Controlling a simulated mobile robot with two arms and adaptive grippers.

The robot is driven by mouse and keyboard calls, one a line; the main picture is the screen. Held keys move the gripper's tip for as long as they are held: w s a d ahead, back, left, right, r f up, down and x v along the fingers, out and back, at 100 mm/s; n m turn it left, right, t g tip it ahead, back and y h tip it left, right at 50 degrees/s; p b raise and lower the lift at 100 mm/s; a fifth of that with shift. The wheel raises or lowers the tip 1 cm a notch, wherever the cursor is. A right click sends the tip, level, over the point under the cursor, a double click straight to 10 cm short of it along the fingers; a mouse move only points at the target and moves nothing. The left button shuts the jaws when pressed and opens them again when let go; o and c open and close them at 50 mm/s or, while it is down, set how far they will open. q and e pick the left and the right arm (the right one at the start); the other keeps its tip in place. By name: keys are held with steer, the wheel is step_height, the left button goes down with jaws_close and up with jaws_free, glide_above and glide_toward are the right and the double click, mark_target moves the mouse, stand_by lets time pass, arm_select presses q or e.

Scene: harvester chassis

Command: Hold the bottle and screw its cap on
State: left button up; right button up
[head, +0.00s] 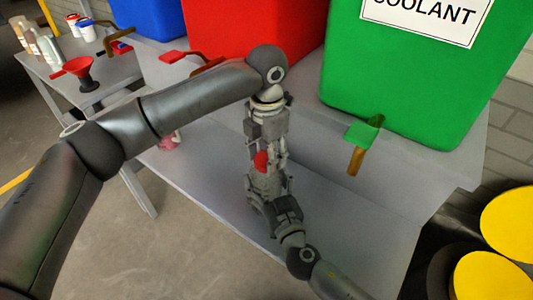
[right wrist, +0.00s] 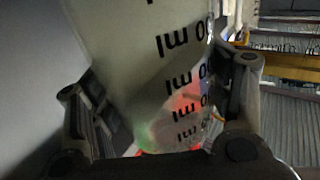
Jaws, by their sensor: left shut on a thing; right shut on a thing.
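The bottle (right wrist: 140,50) is pale and translucent with black "ml" marks, and fills the middle of the right wrist view, between the fingers of my right gripper (right wrist: 160,110). In the head view my right gripper (head: 267,188) comes up from below and is shut on the bottle. The red cap (head: 261,160) shows just above it. My left gripper (head: 264,150) reaches down from above and is shut on the cap. The fingers hide much of the bottle and cap; I cannot tell whether cap and neck touch.
A grey bench (head: 335,215) lies under both grippers. A green coolant container (head: 415,85) with a tap (head: 358,145) stands to the right, a red container (head: 240,25) behind. A red funnel (head: 80,72) and several bottles are at upper left. Yellow-topped drums (head: 495,275) stand at lower right.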

stand_by(0.3)
arm_select(q)
steer(key=o, duration=0.7)
steer(key=shift+r, duration=2.25)
steer(key=shift+c, duration=0.4)
